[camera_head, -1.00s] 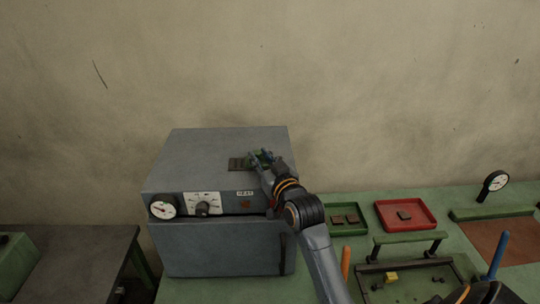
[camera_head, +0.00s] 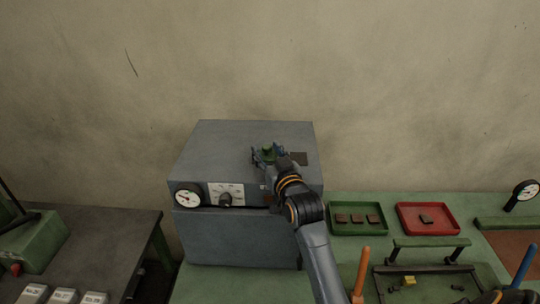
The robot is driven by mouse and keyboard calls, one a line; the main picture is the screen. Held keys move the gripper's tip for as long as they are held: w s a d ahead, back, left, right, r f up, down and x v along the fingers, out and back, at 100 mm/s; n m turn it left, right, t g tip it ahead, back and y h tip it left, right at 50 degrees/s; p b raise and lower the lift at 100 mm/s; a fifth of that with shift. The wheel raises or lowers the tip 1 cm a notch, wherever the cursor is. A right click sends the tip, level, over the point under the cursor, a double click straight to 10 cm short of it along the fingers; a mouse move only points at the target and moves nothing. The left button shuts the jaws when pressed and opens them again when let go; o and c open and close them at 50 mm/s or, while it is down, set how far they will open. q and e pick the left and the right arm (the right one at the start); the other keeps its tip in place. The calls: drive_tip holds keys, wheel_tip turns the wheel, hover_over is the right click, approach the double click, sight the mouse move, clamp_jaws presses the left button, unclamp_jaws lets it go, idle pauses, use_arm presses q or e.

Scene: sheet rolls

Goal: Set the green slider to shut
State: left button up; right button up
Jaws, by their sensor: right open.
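The green slider (camera_head: 267,149) is a small green knob on top of the grey oven-like box (camera_head: 225,140). A dark flat patch (camera_head: 298,158) shows on the box top to the right of the knob; I cannot tell if it is a plate or an opening. My right gripper (camera_head: 267,154) is over the box top, its jaws open, one finger to the left and one to the right of the green knob. I cannot tell whether either finger touches it. The gripper hides the knob's base and part of the track. My left gripper is not in view.
The box front carries a round gauge (camera_head: 187,196) and a dial (camera_head: 226,198). A green tray (camera_head: 357,232) and a red tray (camera_head: 428,230) lie on the green bench to the right. A dark table (camera_head: 100,250) stands left. The wall is behind.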

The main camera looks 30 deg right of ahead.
drive_tip(key=s+a, duration=0.2)
drive_tip(key=s, duration=0.9)
drive_tip(key=shift+s, duration=0.35)
